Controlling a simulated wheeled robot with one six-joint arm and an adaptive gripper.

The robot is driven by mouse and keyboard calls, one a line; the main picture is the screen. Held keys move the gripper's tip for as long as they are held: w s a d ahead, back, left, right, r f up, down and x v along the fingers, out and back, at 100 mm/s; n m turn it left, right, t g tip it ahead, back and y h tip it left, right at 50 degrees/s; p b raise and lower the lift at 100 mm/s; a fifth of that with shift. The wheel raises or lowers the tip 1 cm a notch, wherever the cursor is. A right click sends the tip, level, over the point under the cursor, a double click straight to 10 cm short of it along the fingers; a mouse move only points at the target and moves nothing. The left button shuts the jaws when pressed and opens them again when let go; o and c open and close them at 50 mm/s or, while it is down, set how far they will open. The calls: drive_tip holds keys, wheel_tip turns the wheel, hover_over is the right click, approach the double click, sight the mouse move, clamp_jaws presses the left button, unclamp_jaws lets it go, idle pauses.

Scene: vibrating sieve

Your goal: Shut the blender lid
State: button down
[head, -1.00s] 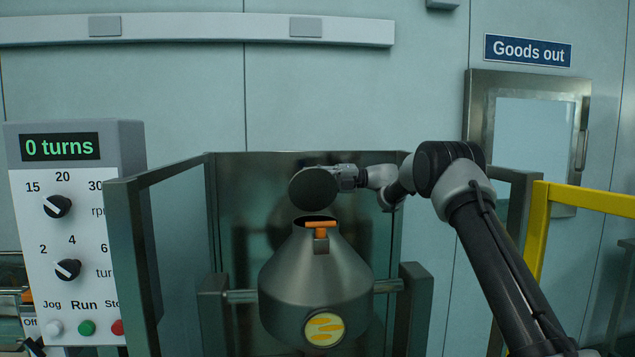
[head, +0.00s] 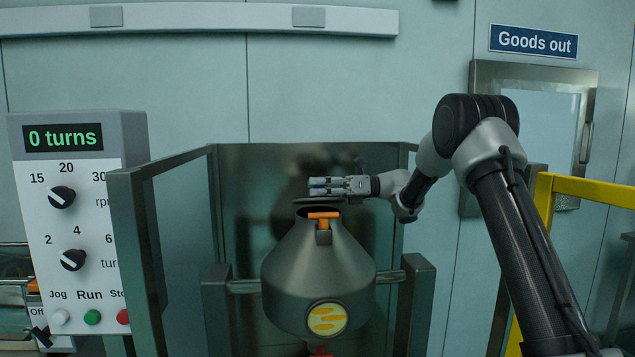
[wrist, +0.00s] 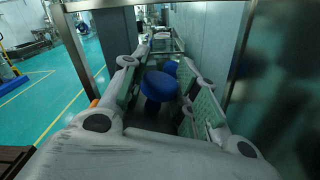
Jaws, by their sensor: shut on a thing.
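The blender is a grey steel cone-topped vessel (head: 318,268) hung on side pivots, with its mouth at the top. Its round dark lid (head: 304,200) is seen nearly edge-on, close to level, just above the mouth; a dark gap shows under it. An orange latch handle (head: 324,215) sits at the front of the neck. My gripper (head: 320,187) reaches in from the right over the lid. It is shut on a blue knob, which shows between the fingers in the wrist view (wrist: 159,85). The hinge side of the lid is hidden.
A control panel (head: 75,220) reading "0 turns" stands at the left. Steel guard panels (head: 135,250) flank the vessel, with a back plate behind it. A yellow rail (head: 590,193) and a "Goods out" hatch are at the right.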

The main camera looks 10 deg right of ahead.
drive_tip(key=s+f+n, duration=0.1)
drive_tip(key=f+n, duration=0.1)
drive_tip(key=shift+s+n, duration=0.2)
drive_tip(key=shift+n, duration=0.1)
drive_tip(key=shift+s+f, duration=0.25)
drive_tip(key=shift+f, duration=0.4)
drive_tip(key=c, duration=1.1)
unclamp_jaws()
drive_tip(key=d, duration=0.7)
drive_tip(key=shift+s+d, duration=0.1)
drive_tip(key=shift+d, duration=0.2)
